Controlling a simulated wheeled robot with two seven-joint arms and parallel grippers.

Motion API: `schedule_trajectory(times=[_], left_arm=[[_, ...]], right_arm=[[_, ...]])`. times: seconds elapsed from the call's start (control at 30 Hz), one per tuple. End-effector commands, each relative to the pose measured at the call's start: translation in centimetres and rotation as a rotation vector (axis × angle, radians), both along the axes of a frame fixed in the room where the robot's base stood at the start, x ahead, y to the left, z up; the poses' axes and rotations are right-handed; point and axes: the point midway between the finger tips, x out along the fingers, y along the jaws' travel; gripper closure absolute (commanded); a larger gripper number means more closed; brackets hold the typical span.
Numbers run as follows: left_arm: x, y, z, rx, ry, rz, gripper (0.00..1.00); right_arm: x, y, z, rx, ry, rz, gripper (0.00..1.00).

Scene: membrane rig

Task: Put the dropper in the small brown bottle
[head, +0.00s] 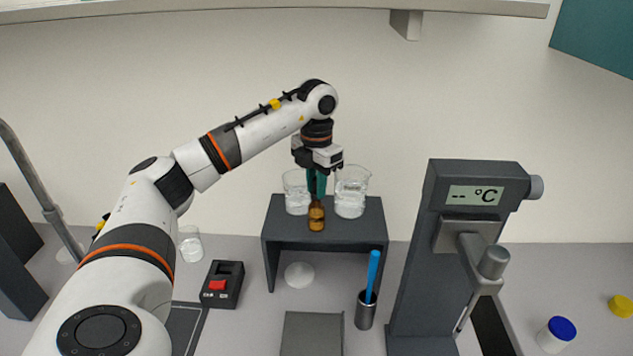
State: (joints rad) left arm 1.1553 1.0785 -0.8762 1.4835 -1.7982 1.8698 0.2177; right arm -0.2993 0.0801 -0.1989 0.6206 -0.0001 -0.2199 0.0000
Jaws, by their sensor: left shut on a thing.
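My left gripper (317,182) points down over the dark riser and is shut on the dropper. Teal shows at its fingers, but I cannot clearly separate the dropper from the fingertips. The small brown bottle (316,218) stands upright on the front of the riser, directly below the fingers. The fingers end close to the bottle's neck. I cannot tell whether the dropper's tip is inside the bottle. My right gripper is not in view.
Two glass beakers, left (296,194) and right (351,193), stand close beside the gripper on the dark riser (375,225). A metal cup (365,312) with a blue-handled tool stands in front. A tall temperature device (425,270) is at right. A shelf (250,7) runs overhead.

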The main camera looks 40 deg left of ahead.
Motion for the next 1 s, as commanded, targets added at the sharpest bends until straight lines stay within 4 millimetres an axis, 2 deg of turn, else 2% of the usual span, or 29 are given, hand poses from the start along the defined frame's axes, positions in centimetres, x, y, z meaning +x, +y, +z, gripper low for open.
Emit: schedule_trajectory(times=[0.67, 0.7, 0.83, 1.0], left_arm=[[0.0, 0.01, -0.28, 0.0, 0.0, 0.0, 0.99], [0.0, 0.01, -0.27, 0.0, 0.0, 0.0, 0.75], [0.0, 0.01, -0.26, 0.0, 0.0, 0.0, 0.54], [0.0, 0.01, -0.26, 0.0, 0.0, 0.0, 0.53]], right_arm=[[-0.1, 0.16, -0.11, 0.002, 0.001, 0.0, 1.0], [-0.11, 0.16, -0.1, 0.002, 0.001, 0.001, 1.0], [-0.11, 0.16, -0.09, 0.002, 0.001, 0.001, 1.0], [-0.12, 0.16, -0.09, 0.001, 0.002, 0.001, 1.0]])
